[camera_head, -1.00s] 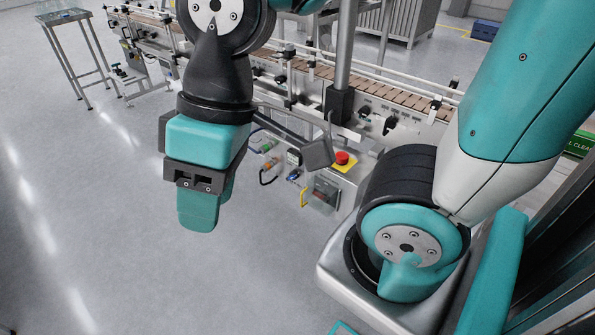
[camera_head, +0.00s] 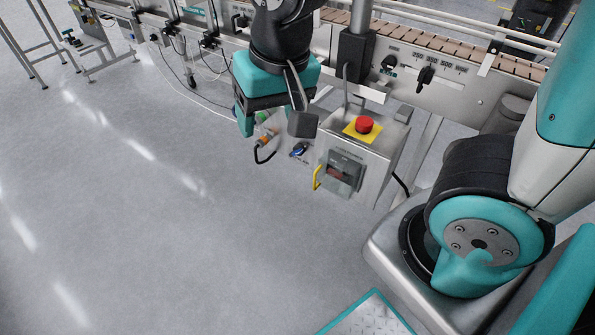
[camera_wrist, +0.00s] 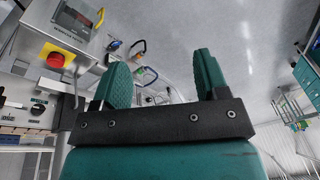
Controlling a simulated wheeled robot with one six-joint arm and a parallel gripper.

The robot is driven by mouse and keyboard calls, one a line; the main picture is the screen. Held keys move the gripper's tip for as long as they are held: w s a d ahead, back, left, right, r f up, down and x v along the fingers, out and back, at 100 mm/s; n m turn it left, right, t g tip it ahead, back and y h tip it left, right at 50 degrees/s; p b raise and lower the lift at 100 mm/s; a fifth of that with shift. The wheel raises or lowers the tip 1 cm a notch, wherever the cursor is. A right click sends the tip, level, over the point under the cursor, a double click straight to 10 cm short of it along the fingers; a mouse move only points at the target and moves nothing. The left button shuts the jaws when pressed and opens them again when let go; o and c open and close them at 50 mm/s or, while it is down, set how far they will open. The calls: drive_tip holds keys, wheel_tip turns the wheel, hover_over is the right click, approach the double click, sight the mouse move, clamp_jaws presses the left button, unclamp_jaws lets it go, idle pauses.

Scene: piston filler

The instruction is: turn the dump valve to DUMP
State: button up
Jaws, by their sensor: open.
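My gripper (camera_head: 266,120) is open and empty, pointing down on the left side of the control box. In the wrist view its two teal fingers (camera_wrist: 162,78) stand apart with nothing between them. I cannot tell for sure which part is the dump valve. A black knob (camera_head: 389,65) with a small green label sits on the machine's front panel, right of my gripper. A black lever (camera_head: 425,78) beside it has a printed scale above. The knob with the green label also shows at the left of the wrist view (camera_wrist: 37,108).
A steel control box (camera_head: 370,160) with a red stop button (camera_head: 364,125) stands close right of my gripper. Blue (camera_head: 300,150) and orange (camera_head: 266,137) fittings with hoses are close below it. The conveyor (camera_head: 450,50) runs behind. The floor in front is clear.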

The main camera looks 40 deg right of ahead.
drive_tip(key=w+d+f+m+t+h+b, duration=0.1)
drive_tip(key=w+d+f+m+h+b, duration=0.1)
drive_tip(key=w+f+m+b, duration=0.4)
drive_tip(key=w+d+f+m+t+h+b, duration=0.1)
drive_tip(key=d+f+h+b, duration=0.15)
drive_tip(key=f+b, duration=0.7)
drive_tip(key=w+d+f+m+t+h+b, duration=0.1)
drive_tip(key=w+d+f+m+h+b, duration=0.2)
drive_tip(key=f+b, duration=0.5)
drive_tip(key=m+t+h+b, duration=0.3)
drive_tip(key=m+h+b, duration=0.45)
drive_tip(key=b, duration=0.75)
approach(295, 154)
drive_tip(key=w+d+b, duration=0.1)
drive_tip(key=d+b, duration=0.1)
drive_tip(key=w+d+f+m+y+b, duration=0.1)
drive_tip(key=w+d+b, duration=0.1)
drive_tip(key=d, duration=0.1)
drive_tip(key=w+d+y+b, duration=0.1)
drive_tip(key=d+b, duration=0.1)
drive_tip(key=d, duration=0.1)
drive_tip(key=shift+w+d+f, duration=0.2)
drive_tip(key=shift+w+f, duration=0.05)
drive_tip(key=shift+w, duration=0.1)
drive_tip(key=shift+w+d+b, duration=0.25)
drive_tip(key=shift+d+b, duration=0.05)
drive_tip(key=shift+d, duration=0.1)
drive_tip(key=c, duration=0.9)
